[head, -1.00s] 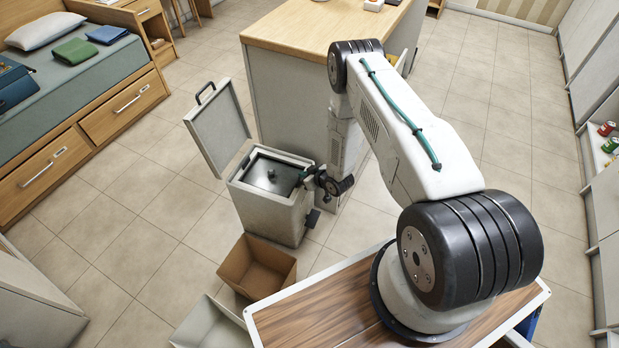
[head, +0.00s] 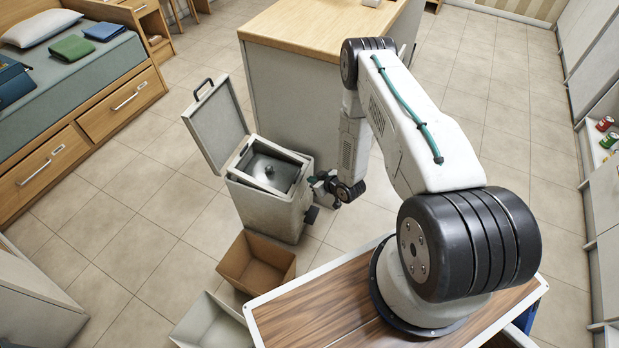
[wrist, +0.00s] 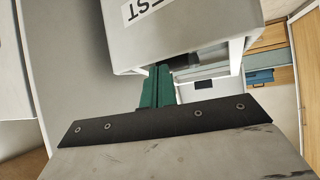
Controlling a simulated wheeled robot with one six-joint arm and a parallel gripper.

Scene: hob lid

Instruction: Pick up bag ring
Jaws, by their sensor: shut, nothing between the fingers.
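The open grey bin (head: 267,211) stands on the floor left of my gripper, its hinged lid (head: 214,125) raised. In its mouth sits a squarish frame, which I take for the bag ring (head: 247,157); it sits crooked, its left edge raised. A dark inner surface with a small knob (head: 269,171) shows inside it. My gripper (head: 319,183) is shut and empty just outside the bin's right side, near the rim. In the wrist view its teal fingers (wrist: 157,88) are together, near a pale body with partly cut-off lettering (wrist: 185,30); whether they touch cannot be told.
A wood-topped counter (head: 300,38) stands close behind the bin. An open brown box (head: 255,268) and a pale open box (head: 212,322) lie in front. The bed (head: 75,72) is at left. Tiled floor (head: 135,205) is free between bed and bin.

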